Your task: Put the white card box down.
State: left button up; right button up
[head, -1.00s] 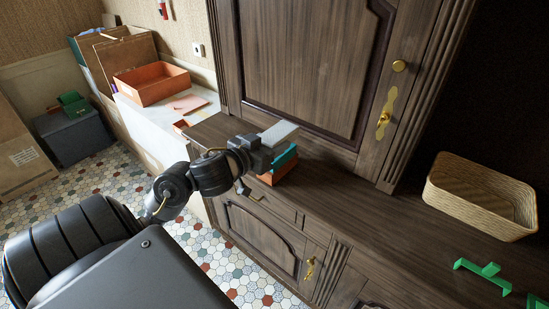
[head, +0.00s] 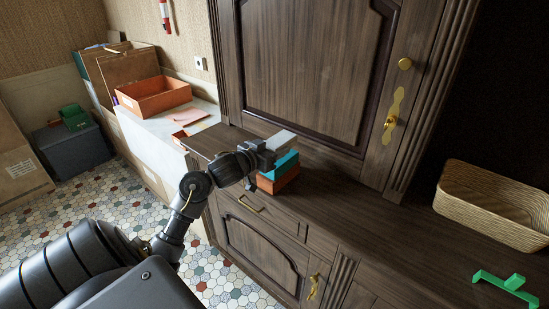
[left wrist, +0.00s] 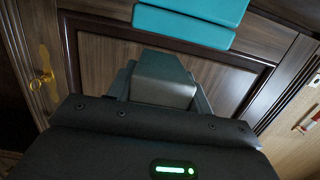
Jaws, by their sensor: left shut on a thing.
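My left gripper (head: 266,152) is shut on the white card box (head: 282,141), which looks light grey. It holds the box over the dark wooden sideboard, close to the panelled door. In the left wrist view the box (left wrist: 162,80) sits between the fingers. A teal box (head: 284,164) lies on an orange box (head: 279,181) on the sideboard top, just below and beside the held box. The teal one also shows in the left wrist view (left wrist: 190,22). I cannot tell whether the held box touches it. My right gripper is not in view.
The sideboard top (head: 345,198) is bare to the right of the stack, up to a wicker basket (head: 490,207) and a green bracket (head: 505,284). An open orange box (head: 153,98) stands on a white surface at the left. The tall cabinet door (head: 310,75) rises behind.

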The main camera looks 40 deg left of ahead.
pick_arm(q)
jog(key=shift+f, duration=1.5)
jog(key=shift+f, duration=0.15)
jog(key=o, duration=1)
jog(key=shift+c, duration=0.2)
jog(key=shift+s, duration=0.1)
jog(key=s+r, duration=0.2)
jog(key=s, duration=0.9)
jog(key=shift+s, duration=0.35)
jog(key=shift+d, duration=0.1)
